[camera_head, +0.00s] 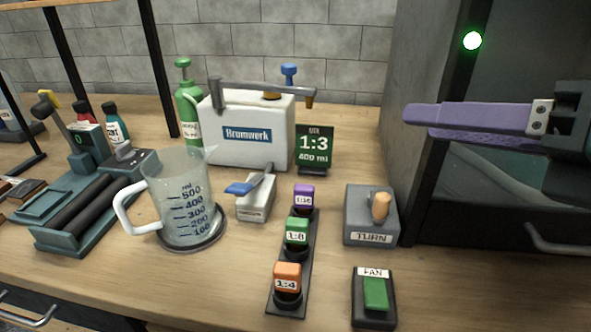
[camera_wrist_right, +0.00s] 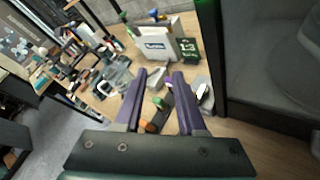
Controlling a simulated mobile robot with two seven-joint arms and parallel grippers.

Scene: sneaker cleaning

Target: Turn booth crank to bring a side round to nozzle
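The booth crank is a grey box labelled TURN (camera_head: 370,238) with a tan wooden knob (camera_head: 380,206) on top, standing on the bench just left of the dark booth (camera_head: 420,60). In the right wrist view the crank box (camera_wrist_right: 203,92) shows at the right finger, partly hidden by it. My right gripper (camera_head: 418,122) comes in from the right, above and to the right of the knob, clear of it. Its purple fingers are apart with nothing between them, as the right wrist view (camera_wrist_right: 159,74) also shows. My left gripper is out of view. No nozzle can be made out.
A FAN switch (camera_head: 375,294) stands in front of the crank. Left of it are a rack of dilution pods (camera_head: 297,236), a measuring jug (camera_head: 180,195) and a white Brumwerk dispenser (camera_head: 247,150). The booth's frame carries a lit green lamp (camera_head: 472,40).

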